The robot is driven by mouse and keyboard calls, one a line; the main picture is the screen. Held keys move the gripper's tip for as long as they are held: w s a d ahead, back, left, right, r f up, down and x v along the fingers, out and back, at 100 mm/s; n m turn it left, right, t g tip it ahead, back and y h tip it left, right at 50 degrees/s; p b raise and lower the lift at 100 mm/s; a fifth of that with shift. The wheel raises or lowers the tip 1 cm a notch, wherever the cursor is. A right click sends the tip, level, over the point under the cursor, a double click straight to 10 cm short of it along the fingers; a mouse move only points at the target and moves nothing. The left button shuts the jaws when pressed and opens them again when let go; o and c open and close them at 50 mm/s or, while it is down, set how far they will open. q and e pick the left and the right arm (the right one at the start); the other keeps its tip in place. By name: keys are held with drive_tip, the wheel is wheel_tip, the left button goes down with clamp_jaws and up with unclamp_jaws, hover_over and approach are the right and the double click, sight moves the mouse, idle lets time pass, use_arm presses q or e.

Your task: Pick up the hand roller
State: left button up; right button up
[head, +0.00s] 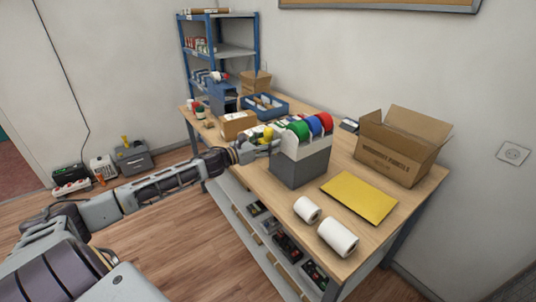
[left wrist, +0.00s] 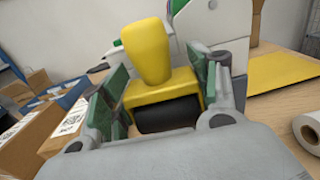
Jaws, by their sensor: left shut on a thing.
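The hand roller (left wrist: 147,55) has a yellow handle and a yellow frame over a black roller. It stands upright between the green-padded fingers of my left gripper (left wrist: 163,95), which is shut on it. In the head view the yellow handle (head: 268,133) shows just above my left gripper (head: 258,149), beside the grey tape dispenser. I cannot tell whether the roller touches the table, as its underside is hidden. My right gripper is in neither view.
The grey tape dispenser (head: 300,165) with green, blue and red rolls stands close to the right of the gripper. An open carton (head: 392,158), a yellow envelope (head: 360,197) and white paper rolls (head: 338,237) lie further right. Small cartons (head: 238,125) stand behind.

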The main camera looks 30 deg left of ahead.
use_arm(q)
wheel_tip(320, 180, up, 14)
drive_tip(key=shift+r, duration=0.15)
idle(0.5)
